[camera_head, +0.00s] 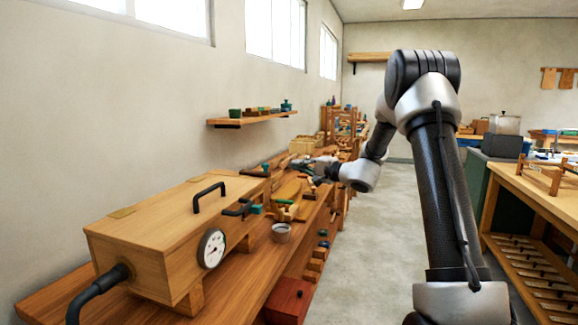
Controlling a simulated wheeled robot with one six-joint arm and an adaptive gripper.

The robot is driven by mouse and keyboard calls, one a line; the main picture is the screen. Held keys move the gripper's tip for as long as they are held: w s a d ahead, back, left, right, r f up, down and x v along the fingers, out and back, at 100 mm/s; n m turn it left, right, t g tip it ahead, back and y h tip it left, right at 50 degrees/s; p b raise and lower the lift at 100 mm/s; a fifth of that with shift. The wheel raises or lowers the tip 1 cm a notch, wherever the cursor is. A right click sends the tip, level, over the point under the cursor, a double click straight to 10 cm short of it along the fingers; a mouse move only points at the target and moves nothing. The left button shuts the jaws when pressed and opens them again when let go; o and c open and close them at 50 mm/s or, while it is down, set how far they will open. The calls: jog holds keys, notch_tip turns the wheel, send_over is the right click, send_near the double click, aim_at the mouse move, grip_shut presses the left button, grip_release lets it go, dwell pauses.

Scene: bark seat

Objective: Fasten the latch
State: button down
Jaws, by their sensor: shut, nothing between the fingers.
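A long wooden box (165,235) stands on the workbench at the left. What looks like its latch, a black lever with a green end (241,208), is on the front side near the right end. I cannot tell from here how the latch is set. My gripper (312,169) is small in the view, above the bench beyond the box's right end. It is shut and holds nothing. It is well apart from the latch, and its fingertips are hard to make out against the clutter.
A round dial (211,248) and a black hose (97,293) are on the box. A grey cup (281,232) stands on the bench (235,285) near the latch. Tools and wood pieces crowd the bench beyond. The floor (375,240) to the right is clear.

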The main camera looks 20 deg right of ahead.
jog(key=w+a, duration=0.4)
jog(key=a, duration=0.3)
jog(key=shift+a, duration=0.2)
jog(key=shift+h, duration=0.3)
